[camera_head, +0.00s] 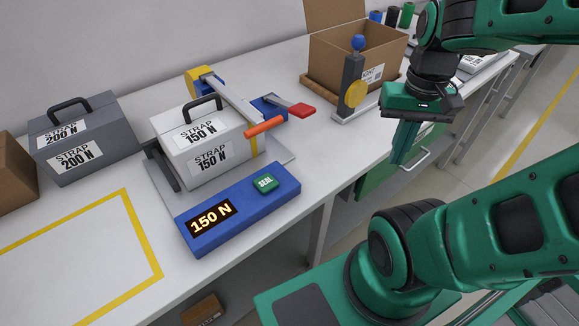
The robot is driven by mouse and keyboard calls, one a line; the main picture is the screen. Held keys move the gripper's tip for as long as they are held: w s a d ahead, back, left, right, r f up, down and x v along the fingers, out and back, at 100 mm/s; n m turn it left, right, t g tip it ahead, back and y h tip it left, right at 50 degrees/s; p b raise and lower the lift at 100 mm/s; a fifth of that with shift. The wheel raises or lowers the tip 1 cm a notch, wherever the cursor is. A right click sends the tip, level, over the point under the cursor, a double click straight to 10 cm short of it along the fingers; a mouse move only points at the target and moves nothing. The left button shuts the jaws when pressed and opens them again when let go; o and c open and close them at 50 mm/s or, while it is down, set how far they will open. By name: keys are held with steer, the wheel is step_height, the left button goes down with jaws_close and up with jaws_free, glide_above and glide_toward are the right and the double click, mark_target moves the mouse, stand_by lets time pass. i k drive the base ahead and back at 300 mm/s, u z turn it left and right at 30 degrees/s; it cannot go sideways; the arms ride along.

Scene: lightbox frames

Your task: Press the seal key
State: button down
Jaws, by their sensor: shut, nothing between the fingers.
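The seal key (265,183) is a small green button marked SEAL on top of a blue control box (240,205). The box has a lit display (212,217) reading 150 N. Behind it a white case (184,143) labelled STRAP 150 N sits on a grey plate (170,194), under a strapping tool (231,102) with an orange-tipped and a red-tipped handle. My gripper (402,160) is shut and empty, pointing down to the right of the box, beyond the table's front edge. It is well apart from the key.
A grey case (82,139) labelled STRAP 200 N stands at left, beside a brown box (14,177). A yellow outline (124,206) marks bare table at front left.

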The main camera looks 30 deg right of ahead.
mark_target(266, 183)
steer(key=z, duration=1.35)
steer(key=k, duration=2.25)
steer(key=u, duration=1.15)
steer(key=i, duration=1)
steer(key=z, duration=0.05)
